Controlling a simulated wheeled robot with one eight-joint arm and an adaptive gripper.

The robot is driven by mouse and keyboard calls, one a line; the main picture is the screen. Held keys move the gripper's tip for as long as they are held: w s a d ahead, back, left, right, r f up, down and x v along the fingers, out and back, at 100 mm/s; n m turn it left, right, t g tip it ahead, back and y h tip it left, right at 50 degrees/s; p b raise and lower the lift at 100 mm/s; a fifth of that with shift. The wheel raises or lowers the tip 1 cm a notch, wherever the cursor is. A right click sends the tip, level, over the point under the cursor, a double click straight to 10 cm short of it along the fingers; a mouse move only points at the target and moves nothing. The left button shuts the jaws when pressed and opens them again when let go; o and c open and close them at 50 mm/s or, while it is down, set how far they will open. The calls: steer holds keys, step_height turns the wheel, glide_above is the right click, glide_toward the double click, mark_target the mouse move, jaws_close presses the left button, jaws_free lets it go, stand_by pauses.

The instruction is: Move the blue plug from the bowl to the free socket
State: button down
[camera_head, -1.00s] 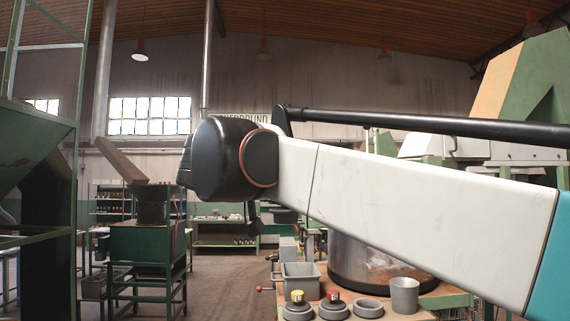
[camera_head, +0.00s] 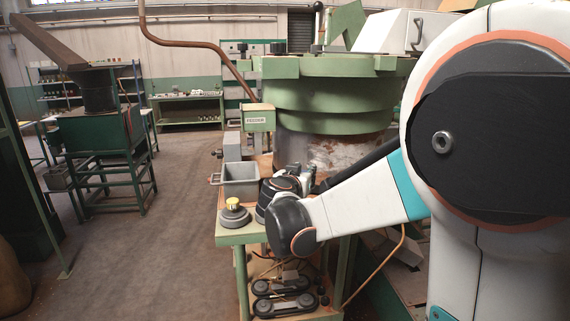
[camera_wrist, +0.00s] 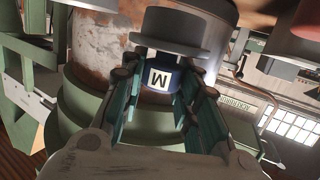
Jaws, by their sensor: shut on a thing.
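In the wrist view the blue plug (camera_wrist: 160,80), with a white label bearing a dark letter, is between the two fingers of my gripper (camera_wrist: 157,88), which is shut on it. A grey round piece (camera_wrist: 176,52) is right against the plug in the picture; I cannot tell whether it is a socket or the bowl, or whether they touch. In the head view a yellow-topped plug (camera_head: 233,203) stands in a grey socket (camera_head: 234,219) near the table's front left corner. My arm hides the other sockets, the bowl and the blue plug there.
A grey square bin (camera_head: 240,180) stands behind the yellow plug. The large green feeder (camera_head: 330,105) rises close behind my arm. A red thing (camera_wrist: 308,18) shows at the wrist view's upper right. Floor to the left is open.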

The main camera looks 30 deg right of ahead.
steer(key=shift+d+f, duration=0.25)
steer(key=shift+f, duration=0.1)
steer(key=shift+f+b, duration=2.1)
steer(key=shift+f, duration=0.6)
steer(key=shift+s+a+f+b, duration=0.1)
steer(key=shift+f+b, duration=0.45)
steer(key=shift+b, duration=0.05)
steer(key=c, duration=1.5)
jaws_free()
steer(key=shift+s+a, duration=0.1)
steer(key=shift+p+v, duration=1.2)
steer(key=shift+v, duration=4.2)
steer(key=shift+s, duration=0.1)
